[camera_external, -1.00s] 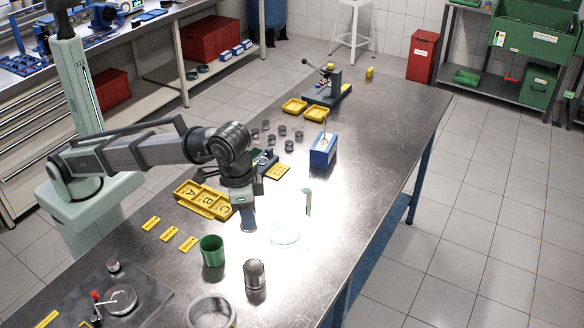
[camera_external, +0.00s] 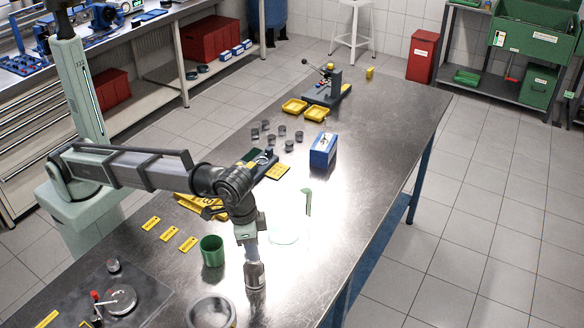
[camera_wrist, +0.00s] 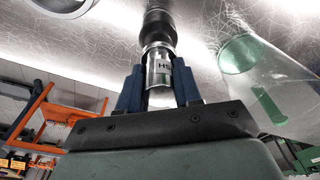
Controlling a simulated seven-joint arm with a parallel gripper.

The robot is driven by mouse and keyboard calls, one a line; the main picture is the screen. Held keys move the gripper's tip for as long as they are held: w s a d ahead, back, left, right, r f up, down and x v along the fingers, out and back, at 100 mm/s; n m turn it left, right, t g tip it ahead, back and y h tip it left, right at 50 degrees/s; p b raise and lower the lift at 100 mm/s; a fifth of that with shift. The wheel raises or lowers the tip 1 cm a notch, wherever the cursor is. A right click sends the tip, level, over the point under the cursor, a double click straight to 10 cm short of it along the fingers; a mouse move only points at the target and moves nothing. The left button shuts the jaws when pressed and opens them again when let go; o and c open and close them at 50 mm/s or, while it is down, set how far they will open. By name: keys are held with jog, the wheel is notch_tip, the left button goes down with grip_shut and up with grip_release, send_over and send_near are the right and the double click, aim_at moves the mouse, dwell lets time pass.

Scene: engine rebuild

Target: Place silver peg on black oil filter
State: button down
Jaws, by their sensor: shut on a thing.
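The black oil filter (camera_external: 254,277) stands upright on the metal bench, near its front edge. In the wrist view its dark body (camera_wrist: 157,32) lies just beyond the fingertips. My gripper (camera_external: 250,248) is directly above the filter, pointing down. In the wrist view the two blue fingers of my gripper (camera_wrist: 159,85) are shut on the silver peg (camera_wrist: 160,72), a shiny cylinder with partly visible lettering. The peg's far end is in line with the filter's top and at or very close to it. I cannot tell whether they touch.
A green cup (camera_external: 211,251) stands close left of the filter. A grey ring-shaped container (camera_external: 210,312) is in front. A yellow tray (camera_external: 190,202) is partly hidden by my arm. The bench right of the filter is clear.

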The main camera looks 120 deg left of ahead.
jog(key=shift+f, duration=1.2)
jog(key=shift+f, duration=0.15)
jog(key=c, duration=0.8)
grip_release()
jog(key=r, duration=0.8)
jog(key=s+d+r, duration=0.1)
jog(key=r, duration=0.3)
jog(key=shift+s+r, duration=0.1)
jog(key=shift+r, duration=0.05)
